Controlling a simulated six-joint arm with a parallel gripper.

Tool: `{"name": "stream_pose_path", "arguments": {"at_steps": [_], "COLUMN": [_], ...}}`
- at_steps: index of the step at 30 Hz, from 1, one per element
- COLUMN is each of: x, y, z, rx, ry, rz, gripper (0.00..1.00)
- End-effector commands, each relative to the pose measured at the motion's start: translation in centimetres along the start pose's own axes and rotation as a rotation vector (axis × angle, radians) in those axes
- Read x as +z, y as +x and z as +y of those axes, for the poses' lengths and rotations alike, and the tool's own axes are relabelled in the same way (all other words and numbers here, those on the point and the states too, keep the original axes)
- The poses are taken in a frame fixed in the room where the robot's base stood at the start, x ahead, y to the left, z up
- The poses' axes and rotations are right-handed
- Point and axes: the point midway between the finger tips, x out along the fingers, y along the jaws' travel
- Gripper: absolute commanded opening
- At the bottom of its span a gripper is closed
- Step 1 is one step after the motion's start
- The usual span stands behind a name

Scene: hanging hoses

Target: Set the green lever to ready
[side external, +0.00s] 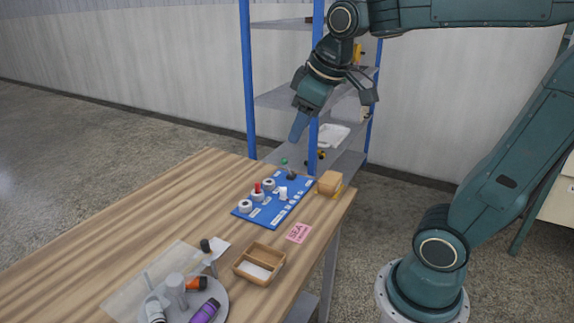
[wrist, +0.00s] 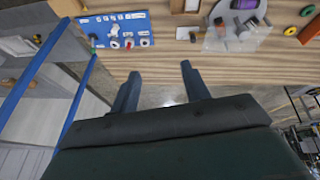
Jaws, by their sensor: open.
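The blue panel (side external: 275,199) lies on the wooden table and also shows at the upper left of the wrist view (wrist: 140,28). The lever with a small green knob (side external: 284,161) stands at the panel's far end. In the wrist view a small green spot at the panel's left edge appears to be its knob (wrist: 93,36). Which way the lever is set is too small to tell. My gripper (side external: 298,130) is in the air above the panel's far end, clear of the lever. Its two fingers (wrist: 159,84) are apart with nothing between them.
The panel also carries a red lever (side external: 257,188) and white knobs. A brown block (side external: 330,182), a pink card (side external: 298,233) and an open wooden box (side external: 259,263) are nearby. A grey plate (side external: 217,295) holds several items. Blue-posted shelves (side external: 248,80) stand behind my gripper.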

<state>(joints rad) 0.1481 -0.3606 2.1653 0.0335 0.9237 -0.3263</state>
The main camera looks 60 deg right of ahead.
Motion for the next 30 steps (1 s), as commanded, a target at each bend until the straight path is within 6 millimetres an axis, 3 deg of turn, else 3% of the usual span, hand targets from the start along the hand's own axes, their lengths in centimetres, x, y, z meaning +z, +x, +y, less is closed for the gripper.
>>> {"name": "stream_pose_path", "arguments": {"at_steps": [6,15,23,30], "x": [-3.9,-8.0,-10.2,-10.9], "y": [2.1,6.1,10.6,15.6], "z": [3.8,9.6,15.1,20.3], "rx": [0.019,0.03,0.028,0.017], "ry": [-0.065,-0.159,-0.239,-0.312], "rz": [-0.047,-0.111,-0.165,-0.214], "gripper": [0.46,0.46,0.46,0.46]}}
